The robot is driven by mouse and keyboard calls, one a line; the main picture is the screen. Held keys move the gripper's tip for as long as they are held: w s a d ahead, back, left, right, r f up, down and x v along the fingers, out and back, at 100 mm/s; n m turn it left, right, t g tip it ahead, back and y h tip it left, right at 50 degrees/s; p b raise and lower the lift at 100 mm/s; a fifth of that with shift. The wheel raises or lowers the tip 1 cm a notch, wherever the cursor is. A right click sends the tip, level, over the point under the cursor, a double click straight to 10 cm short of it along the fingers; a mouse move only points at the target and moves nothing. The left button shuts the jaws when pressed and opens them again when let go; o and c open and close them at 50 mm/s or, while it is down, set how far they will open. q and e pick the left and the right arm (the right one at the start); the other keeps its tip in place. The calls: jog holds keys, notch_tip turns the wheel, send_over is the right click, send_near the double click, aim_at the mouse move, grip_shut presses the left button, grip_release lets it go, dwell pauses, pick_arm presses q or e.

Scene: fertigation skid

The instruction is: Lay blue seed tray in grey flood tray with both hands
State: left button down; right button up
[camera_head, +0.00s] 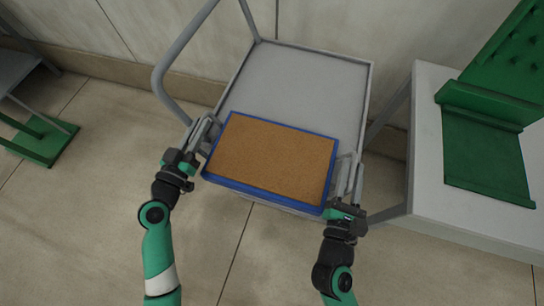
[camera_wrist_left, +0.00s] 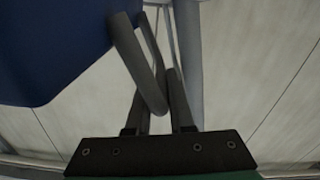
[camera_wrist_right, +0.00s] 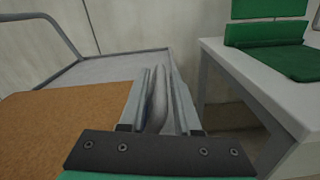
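The blue seed tray (camera_head: 262,195) is filled with brown material and lies roughly level between my grippers. It covers the near part of a grey rimmed tray (camera_head: 310,80) on a tubular frame and juts past its near edge. The gap beneath it cannot be judged. My left gripper (camera_head: 205,130) is closed around a grey loop handle at the tray's left side, with the handle (camera_wrist_left: 150,75) between its fingers. My right gripper (camera_head: 349,175) is closed around the right-side handle (camera_wrist_right: 158,105). The handles partly hide behind the fingers.
A white table (camera_head: 440,190) stands close on the right with a green stepped object (camera_head: 487,150) on it. A bent grey tube (camera_head: 172,60) rises at the left of the grey tray. A green base (camera_head: 45,145) stands far left. A wall is behind.

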grip_shut()
pick_arm(q)
jog(key=shift+a, duration=0.1)
dwell(1.1)
